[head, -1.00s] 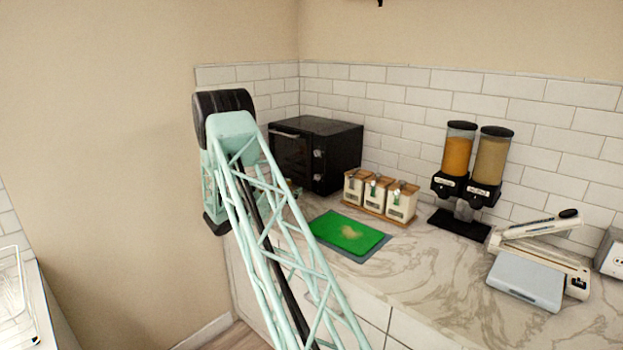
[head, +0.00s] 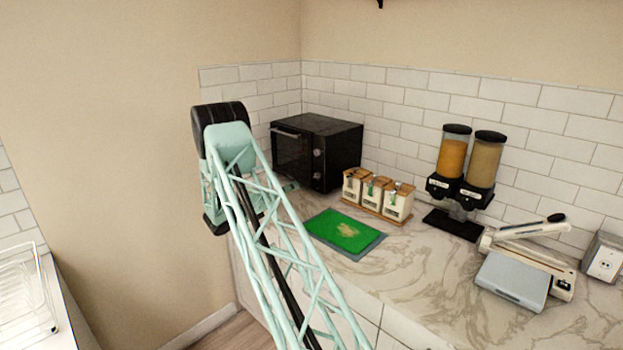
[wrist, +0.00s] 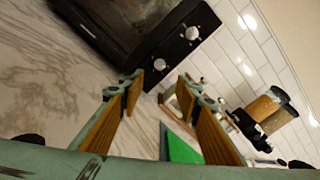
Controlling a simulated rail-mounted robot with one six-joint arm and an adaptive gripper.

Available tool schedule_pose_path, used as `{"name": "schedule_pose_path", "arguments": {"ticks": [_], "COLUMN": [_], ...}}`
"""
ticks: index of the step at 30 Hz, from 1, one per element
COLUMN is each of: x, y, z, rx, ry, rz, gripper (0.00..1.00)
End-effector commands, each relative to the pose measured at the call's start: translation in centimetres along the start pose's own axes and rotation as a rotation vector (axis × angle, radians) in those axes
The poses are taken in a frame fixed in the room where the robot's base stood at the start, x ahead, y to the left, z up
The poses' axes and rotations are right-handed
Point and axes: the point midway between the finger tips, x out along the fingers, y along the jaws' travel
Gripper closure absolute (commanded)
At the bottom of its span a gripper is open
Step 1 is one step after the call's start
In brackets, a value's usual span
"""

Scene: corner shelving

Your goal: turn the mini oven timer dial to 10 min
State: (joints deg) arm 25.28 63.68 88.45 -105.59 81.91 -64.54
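The mini oven (head: 318,150) is a black box in the corner at the back of the counter. Its front has a silver door handle and silver dials on the right side. In the wrist view the oven (wrist: 130,28) is at the top, with an upper dial (wrist: 192,33) and a lower dial (wrist: 160,64) on its black panel. I cannot read any dial markings. My gripper (wrist: 158,82) is open, with its two fingers apart and nothing between them. The lower dial shows just beyond the gap between the fingertips. In the head view my arm hides most of the gripper.
Right of the oven stand white canisters (head: 378,194) on a wooden tray. A green board (head: 342,232) lies in front of them. Two dispensers (head: 466,165) and a white sealer-like device (head: 530,262) are farther right. A wall is close on the left.

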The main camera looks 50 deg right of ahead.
Motion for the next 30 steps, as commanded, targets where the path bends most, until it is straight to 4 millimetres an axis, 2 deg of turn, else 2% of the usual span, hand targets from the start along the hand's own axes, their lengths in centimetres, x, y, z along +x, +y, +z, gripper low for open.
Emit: {"name": "schedule_pose_path", "arguments": {"ticks": [17,23,30], "x": [0.4,1.6,4.4], "y": [0.0,0.1,0.0], "z": [-0.1,-0.1,-0.1], "rx": [-0.011,-0.011,-0.009], "ry": [0.0,0.0,0.001], "rz": [0.0,0.0,-0.001], "gripper": [0.69,0.69,0.69]}}
